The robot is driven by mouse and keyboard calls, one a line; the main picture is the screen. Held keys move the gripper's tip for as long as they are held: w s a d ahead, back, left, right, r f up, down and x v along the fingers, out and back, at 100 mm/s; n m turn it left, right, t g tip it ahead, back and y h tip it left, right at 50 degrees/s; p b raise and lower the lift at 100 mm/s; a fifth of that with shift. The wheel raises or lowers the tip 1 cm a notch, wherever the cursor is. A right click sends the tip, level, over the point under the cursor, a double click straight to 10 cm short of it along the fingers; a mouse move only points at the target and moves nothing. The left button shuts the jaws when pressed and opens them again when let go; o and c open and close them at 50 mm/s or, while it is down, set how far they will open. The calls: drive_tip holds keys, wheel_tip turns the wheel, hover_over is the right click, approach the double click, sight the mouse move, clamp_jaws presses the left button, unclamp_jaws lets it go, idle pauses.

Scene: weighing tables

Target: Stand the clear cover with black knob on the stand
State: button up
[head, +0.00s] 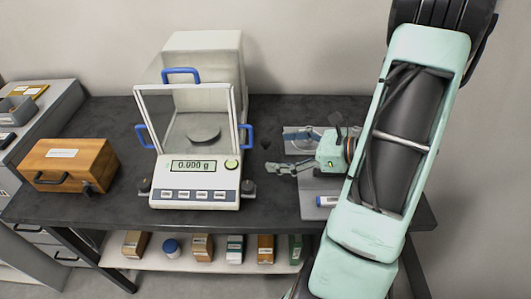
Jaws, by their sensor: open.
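I cannot clearly make out the clear cover in the head view. A small dark knob-like thing (267,143) shows on the dark table just right of the balance, and I cannot tell whether it belongs to the cover. I cannot pick out the stand for certain either. A pale, partly see-through plate (299,148) lies beside my gripper, partly hidden by it. My gripper (278,152) points left, low over the table, its fingers spread. No thing shows clearly between them.
A balance (196,194) with a glass front shield and blue handles reads 0.000 g. A wooden box (70,163) stands left of it. A grey mat (312,190) with a blue-marked item lies under my arm. Small boxes (202,247) stand on the shelf below.

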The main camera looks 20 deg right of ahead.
sight(273, 150)
drive_tip(key=x, duration=0.5)
drive_tip(key=shift+w+a+f, duration=0.1)
drive_tip(key=shift+w, duration=0.2)
drive_tip(key=shift+c, duration=0.7)
drive_tip(key=c, duration=1.2)
drive_tip(key=shift+c, duration=0.2)
